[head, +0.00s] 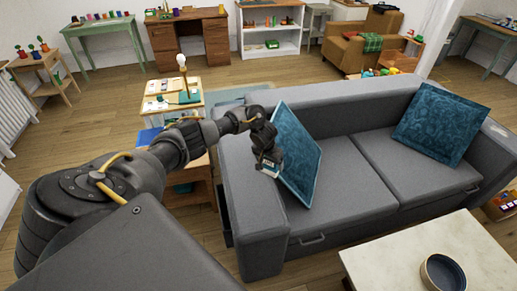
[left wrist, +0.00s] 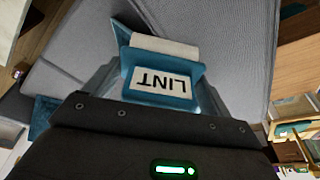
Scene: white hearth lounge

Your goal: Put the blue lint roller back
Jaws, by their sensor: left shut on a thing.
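The blue lint roller (left wrist: 158,57) fills the middle of the left wrist view. It has a white label reading LINT, upside down in that view, and a white roll at its far end. My left gripper (head: 268,160) is shut on it. In the head view the gripper points down over the left end of the grey sofa (head: 345,95), in front of a blue cushion. The roller is mostly hidden by the gripper there, with only a small pale and blue part showing. I cannot tell whether it touches the sofa. My right gripper is not in view.
The blue cushion (head: 298,150) leans close beside the gripper. A dark holder (head: 224,213) hangs at the sofa's left side. A side table with a lamp (head: 183,80) stands behind my arm. A pale table (head: 400,262) with a dark round bowl (head: 442,272) is in front.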

